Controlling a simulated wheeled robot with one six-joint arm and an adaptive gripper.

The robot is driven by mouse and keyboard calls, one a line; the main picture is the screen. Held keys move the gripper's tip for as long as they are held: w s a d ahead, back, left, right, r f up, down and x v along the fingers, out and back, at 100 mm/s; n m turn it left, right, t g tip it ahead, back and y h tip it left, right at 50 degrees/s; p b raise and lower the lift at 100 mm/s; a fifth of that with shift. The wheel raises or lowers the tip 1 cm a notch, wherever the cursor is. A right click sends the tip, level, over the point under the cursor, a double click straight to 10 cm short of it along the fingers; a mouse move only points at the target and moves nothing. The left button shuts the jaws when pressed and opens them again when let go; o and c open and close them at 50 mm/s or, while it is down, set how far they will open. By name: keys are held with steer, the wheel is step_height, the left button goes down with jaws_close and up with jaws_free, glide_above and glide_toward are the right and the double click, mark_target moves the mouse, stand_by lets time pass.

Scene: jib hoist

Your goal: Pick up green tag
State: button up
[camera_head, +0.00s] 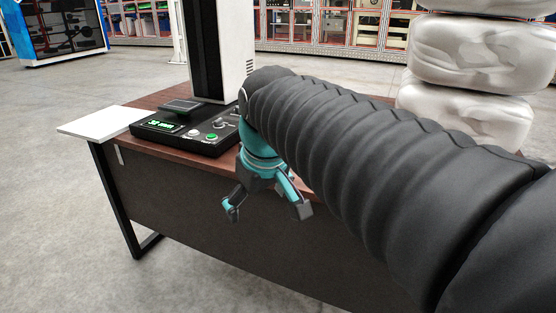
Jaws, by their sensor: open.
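My gripper (268,209) is teal and black. It hangs open and empty in front of the near edge of a brown desk (160,98). I see no green tag on the desk or floor; my arm hides the desk's right part. The only green things in view are a lit green button (212,136) and a green display (161,124) on a black control console (190,135) on the desk, behind and left of my gripper.
A white and black column (220,50) stands behind the console. A white board (98,121) juts out at the desk's left end. Stacked white sacks (480,55) rise at the right. Shelving (320,28) lines the back. The floor at the left is clear.

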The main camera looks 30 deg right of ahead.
steer(key=w+d+r+n+g, duration=0.25)
steer(key=w+d+r, duration=0.35)
steer(key=w, duration=0.4)
steer(key=w+d+r+n+g, duration=0.2)
steer(key=w+d+r+n, duration=0.15)
steer(key=w+d, duration=0.55)
steer(key=f, duration=0.5)
steer(key=w+a+f, duration=0.1)
steer(key=f, duration=0.2)
steer(key=shift+w, duration=0.1)
steer(key=shift+s+d+f+b, duration=0.15)
steer(key=shift+f+b, duration=0.15)
steer(key=shift+f, duration=1.1)
steer(key=shift+s+d+f+b, duration=0.15)
steer(key=shift+f+b, duration=0.1)
steer(key=shift+f, duration=1.1)
steer(key=shift+a, duration=0.1)
steer(key=c, duration=1)
